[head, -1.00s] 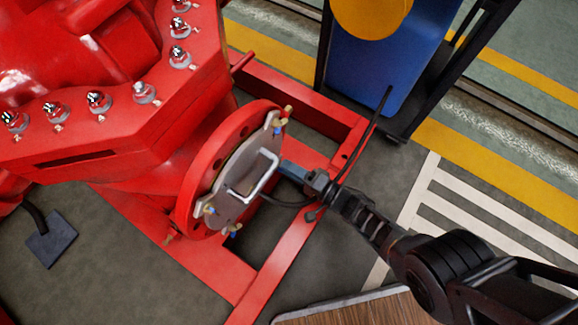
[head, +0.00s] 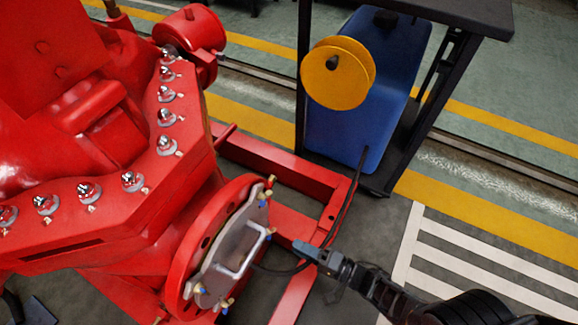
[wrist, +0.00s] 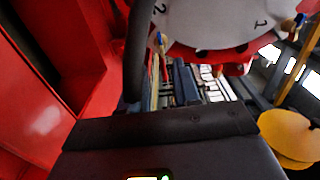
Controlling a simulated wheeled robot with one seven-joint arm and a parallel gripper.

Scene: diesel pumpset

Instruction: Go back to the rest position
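My gripper (head: 299,246) is in the lower middle of the head view, just right of a grey plate (head: 222,265) with a pale handle (head: 252,246). The plate covers the round red flange (head: 207,236), with small brass and blue fittings at its edge. A gap shows between my fingertips and the handle, and the gripper holds nothing that I can make out. In the wrist view the blue-grey fingers (wrist: 185,82) show small, and their spacing is unclear. Above them is the plate (wrist: 215,20), marked with numerals 1 and 2.
The red pump body (head: 110,130) fills the left, on a red base frame (head: 270,165). A black cable (head: 346,205) passes close behind my gripper. A dark stand with a blue panel (head: 350,125) and yellow reel (head: 335,75) is beyond. Striped floor (head: 470,250) is open at right.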

